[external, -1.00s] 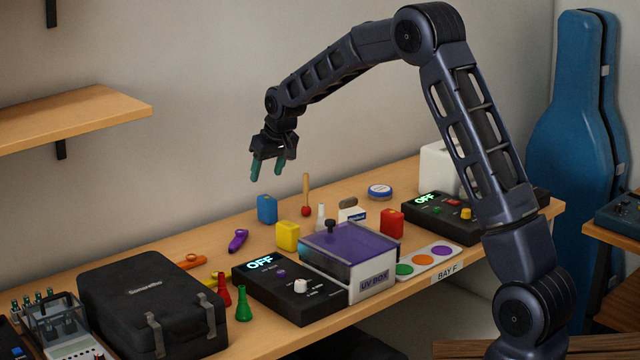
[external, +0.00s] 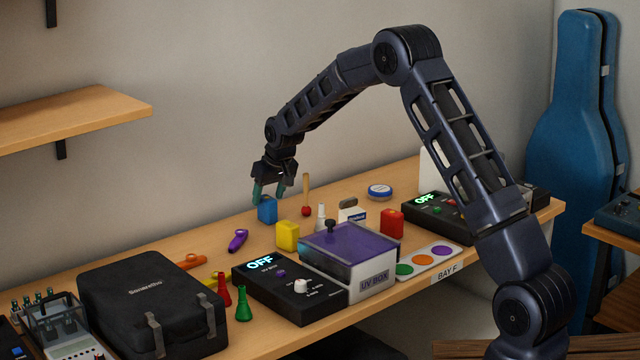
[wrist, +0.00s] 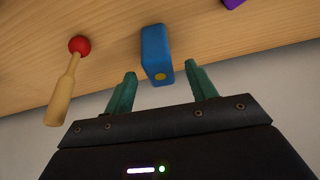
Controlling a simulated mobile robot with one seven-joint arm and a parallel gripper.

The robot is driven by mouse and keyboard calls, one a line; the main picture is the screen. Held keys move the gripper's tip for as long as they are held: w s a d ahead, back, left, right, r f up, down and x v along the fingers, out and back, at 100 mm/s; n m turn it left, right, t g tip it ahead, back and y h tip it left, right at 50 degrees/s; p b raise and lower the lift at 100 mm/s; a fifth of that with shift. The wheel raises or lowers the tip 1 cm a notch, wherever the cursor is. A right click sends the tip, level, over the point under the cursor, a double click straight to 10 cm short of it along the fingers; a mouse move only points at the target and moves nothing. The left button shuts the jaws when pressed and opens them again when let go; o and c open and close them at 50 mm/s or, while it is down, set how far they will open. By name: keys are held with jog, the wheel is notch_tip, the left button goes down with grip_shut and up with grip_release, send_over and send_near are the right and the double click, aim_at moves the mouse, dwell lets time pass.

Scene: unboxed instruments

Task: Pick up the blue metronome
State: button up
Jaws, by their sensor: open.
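The blue metronome (external: 268,211) is a small upright blue block on the table near the wall. My gripper (wrist: 161,82) is open and empty in the wrist view. I cannot tell whether a finger touches the block.
A wooden mallet with a red head (external: 306,210) stands to the right of the metronome. A yellow block (external: 288,235) is in front, and a purple item (external: 238,241) lies to the left. The UV box (external: 345,262) is further forward. The wall is close behind.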

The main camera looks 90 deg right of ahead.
aim_at(267, 197)
jog(key=x, duration=0.4)
jog(key=shift+w+d, duration=0.1)
jog(key=c, duration=1.1)
